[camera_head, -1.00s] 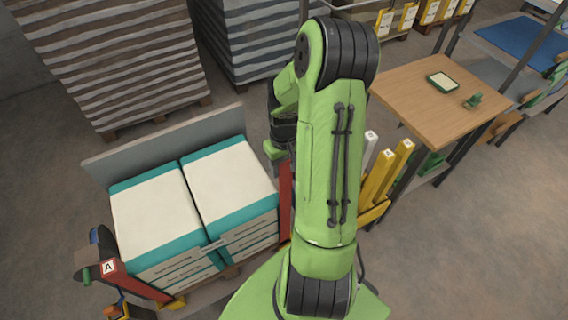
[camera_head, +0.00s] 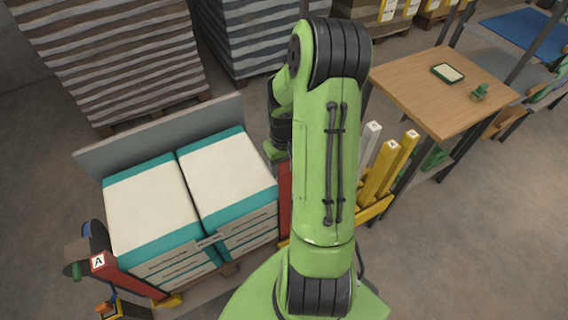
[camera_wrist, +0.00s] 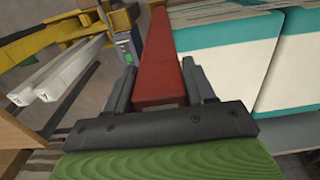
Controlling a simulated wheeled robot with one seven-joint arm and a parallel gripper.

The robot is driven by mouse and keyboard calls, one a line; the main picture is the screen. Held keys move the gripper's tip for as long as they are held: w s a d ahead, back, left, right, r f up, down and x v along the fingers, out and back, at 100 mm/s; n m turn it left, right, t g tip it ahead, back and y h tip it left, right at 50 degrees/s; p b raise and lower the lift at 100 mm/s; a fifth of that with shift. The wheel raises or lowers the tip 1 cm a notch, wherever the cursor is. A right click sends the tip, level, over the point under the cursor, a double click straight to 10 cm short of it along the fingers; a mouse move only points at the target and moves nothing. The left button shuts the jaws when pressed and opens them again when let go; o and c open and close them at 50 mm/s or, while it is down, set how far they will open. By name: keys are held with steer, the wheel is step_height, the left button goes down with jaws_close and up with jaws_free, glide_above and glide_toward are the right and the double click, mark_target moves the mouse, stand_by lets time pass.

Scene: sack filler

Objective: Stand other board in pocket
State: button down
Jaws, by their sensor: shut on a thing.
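In the wrist view, my gripper (camera_wrist: 162,88) is shut on a long red board (camera_wrist: 160,62), which runs away from the camera between the dark fingers. In the head view, the red board (camera_head: 285,190) stands roughly upright at the right front corner of the sack stack, partly hidden by my arm. A bit of yellow pocket (camera_head: 284,243) shows near its foot; I cannot tell whether the board is in it. Another red board, marked A (camera_head: 120,275), stands at the left front corner with a yellow pocket (camera_head: 170,301) at its foot.
White and teal sacks (camera_head: 150,205) fill a pallet beside the board, with a grey panel behind. A yellow rack (camera_head: 370,212) holds yellow and white posts to the right. A wooden table (camera_head: 420,95) stands beyond. Tall sack stacks (camera_head: 110,60) stand behind.

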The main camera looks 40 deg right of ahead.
mark_target(284, 185)
steer(key=shift+r, duration=0.1)
steer(key=shift+f+b, duration=3.5)
steer(key=shift+f, duration=0.75)
steer(key=shift+f+b, duration=1.1)
steer(key=shift+f, duration=0.05)
steer(key=shift+c, duration=1.5)
jaws_free()
steer(key=shift+r, duration=0.1)
